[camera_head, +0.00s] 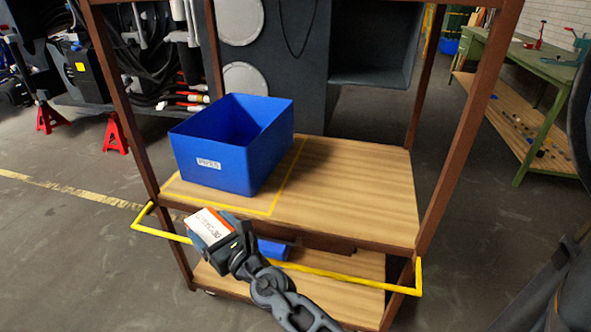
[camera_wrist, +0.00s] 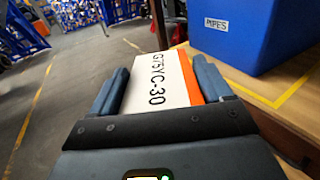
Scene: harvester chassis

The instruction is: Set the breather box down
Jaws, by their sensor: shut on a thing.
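The breather box (camera_head: 208,226) is a small white box with an orange edge and black lettering. In the wrist view the box (camera_wrist: 158,82) sits between both blue-grey fingers and its label reads "G75YC-30". My gripper (camera_head: 216,232) is shut on it and holds it in the air at the near left of the cart, close to the yellow rail. In the wrist view my gripper (camera_wrist: 162,90) has a finger on each side of the box. The box's underside is hidden.
A blue bin (camera_head: 235,150) labelled "PIPES" stands on the cart's wooden upper shelf (camera_head: 360,185), inside a yellow outline. The shelf's right part is clear. Brown posts and a yellow rail (camera_head: 345,279) edge the cart. A blue item (camera_head: 272,249) shows on the lower shelf.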

